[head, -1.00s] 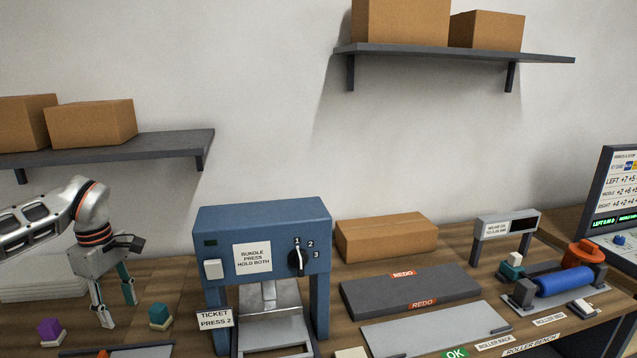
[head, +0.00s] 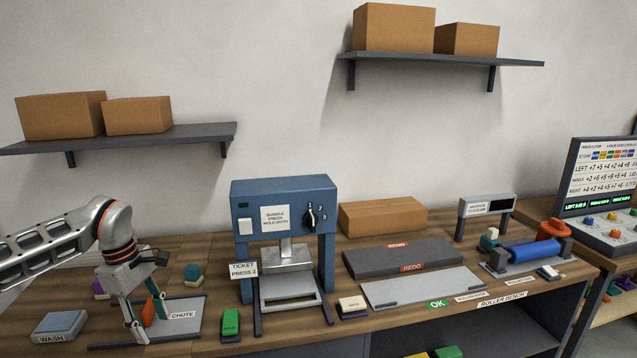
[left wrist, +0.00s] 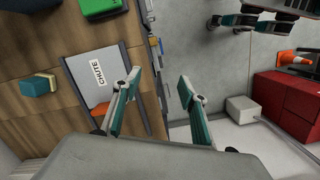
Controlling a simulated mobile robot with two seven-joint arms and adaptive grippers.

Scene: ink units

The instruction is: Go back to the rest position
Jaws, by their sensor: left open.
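My left gripper (head: 146,318) is open over the left part of the bench, by the grey tray marked CHUTE (head: 188,326). An orange piece (head: 148,314) shows at its fingers in the head view. In the left wrist view, the open left gripper (left wrist: 157,108) has nothing between its fingers. There the orange piece (left wrist: 101,108) lies on the CHUTE tray (left wrist: 78,72), beside one finger. My right gripper (left wrist: 262,15) shows partly at the top of the left wrist view, above the floor; its opening is unclear. It is outside the head view.
A blue-grey WASH block (head: 60,325), a teal-topped block (head: 193,272) and a green block (head: 230,324) stand near the tray. The blue press (head: 283,205) stands to the right. Shelves hang above. The floor beside the bench has a red cabinet (left wrist: 290,105) and an orange cone (left wrist: 299,58).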

